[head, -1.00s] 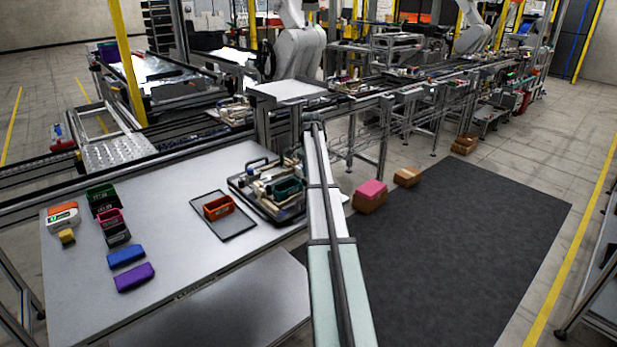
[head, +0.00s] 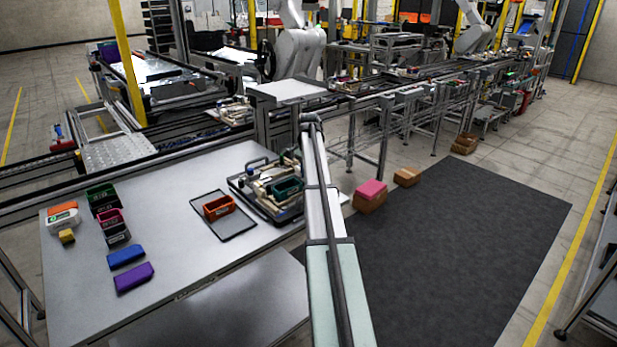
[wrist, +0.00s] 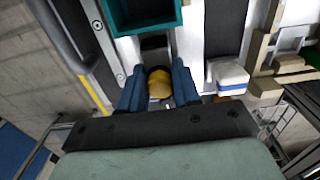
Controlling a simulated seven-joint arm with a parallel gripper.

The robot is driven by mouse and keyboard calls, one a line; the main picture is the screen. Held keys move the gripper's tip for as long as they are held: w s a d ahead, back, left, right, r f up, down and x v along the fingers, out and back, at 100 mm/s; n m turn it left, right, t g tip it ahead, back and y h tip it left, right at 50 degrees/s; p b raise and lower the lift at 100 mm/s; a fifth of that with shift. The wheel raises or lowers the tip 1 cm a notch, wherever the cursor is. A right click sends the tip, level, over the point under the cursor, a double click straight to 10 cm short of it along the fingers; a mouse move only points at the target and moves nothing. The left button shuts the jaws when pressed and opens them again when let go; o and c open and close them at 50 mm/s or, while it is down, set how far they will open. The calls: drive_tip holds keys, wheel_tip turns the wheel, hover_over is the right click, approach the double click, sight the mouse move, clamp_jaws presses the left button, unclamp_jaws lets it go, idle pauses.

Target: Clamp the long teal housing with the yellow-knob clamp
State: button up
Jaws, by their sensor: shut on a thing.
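The long teal housing (head: 287,188) sits in the pallet fixture (head: 262,205) on the table, and its near part shows at the top of the wrist view (wrist: 140,14). The yellow knob (wrist: 159,84) of the clamp lies just below the housing in the wrist view. My gripper (wrist: 158,88) has its two blue fingers on either side of the knob, shut on it. The clamp's dark arm runs from the knob toward the housing; its contact with the housing cannot be told. In the head view my arm hides the gripper and knob.
An orange bin (head: 218,206) stands on a dark tray (head: 224,216) left of the fixture. Blue (head: 126,256) and purple (head: 134,277) blocks lie on the left of the table (head: 190,270). A white-and-blue block (wrist: 229,76) is right of the fingers.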

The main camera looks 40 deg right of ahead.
drive_tip(key=shift+a, duration=0.8)
drive_tip(key=o, duration=0.8)
drive_tip(key=shift+r, duration=0.15)
drive_tip(key=shift+r, duration=3.9)
